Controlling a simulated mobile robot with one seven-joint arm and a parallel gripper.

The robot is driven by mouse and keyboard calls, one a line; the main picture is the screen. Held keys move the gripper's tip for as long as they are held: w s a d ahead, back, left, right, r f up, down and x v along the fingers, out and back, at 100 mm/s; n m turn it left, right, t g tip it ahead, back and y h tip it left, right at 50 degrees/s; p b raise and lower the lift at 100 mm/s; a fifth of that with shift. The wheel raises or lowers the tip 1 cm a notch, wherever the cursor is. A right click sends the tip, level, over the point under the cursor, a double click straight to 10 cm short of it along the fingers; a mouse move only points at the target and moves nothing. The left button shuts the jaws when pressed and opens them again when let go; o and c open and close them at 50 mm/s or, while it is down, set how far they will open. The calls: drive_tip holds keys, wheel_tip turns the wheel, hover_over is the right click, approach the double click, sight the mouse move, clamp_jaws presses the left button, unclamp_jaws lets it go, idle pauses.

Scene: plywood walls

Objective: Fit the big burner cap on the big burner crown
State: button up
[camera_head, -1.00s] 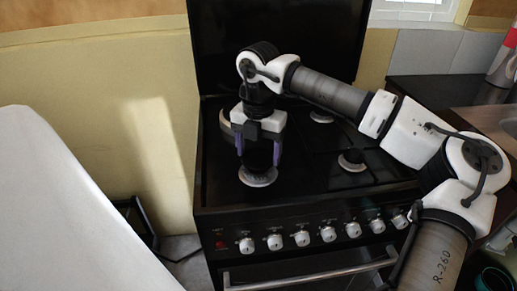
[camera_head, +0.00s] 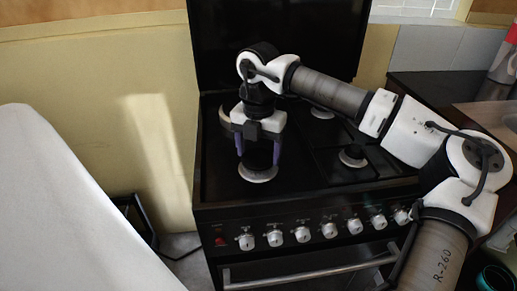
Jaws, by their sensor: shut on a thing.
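My gripper (camera_head: 258,155) points down over the front left burner of the black stove, its two purple fingers apart with a dark, round thing between them. This looks like the big burner cap (camera_head: 258,154), black and hard to tell from the dark hob. Just below is the big burner crown (camera_head: 257,175), a pale grey disc whose front edge shows. Its back part is hidden by the cap and fingers. I cannot tell whether the cap touches the crown or hangs slightly above it.
A smaller burner (camera_head: 352,157) is at the front right of the hob, and another (camera_head: 322,112) lies behind, partly hidden by my arm. A row of knobs (camera_head: 302,235) lines the stove front. A white surface (camera_head: 60,215) stands at the left. A dark counter (camera_head: 425,88) is at the right.

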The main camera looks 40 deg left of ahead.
drive_tip(key=shift+f+b, duration=0.3)
drive_tip(key=shift+f, duration=0.1)
drive_tip(key=o, duration=1.1)
wheel_tip(320, 180, up, 14)
drive_tip(key=shift+s+f, duration=0.1)
drive_tip(key=shift+f, duration=0.05)
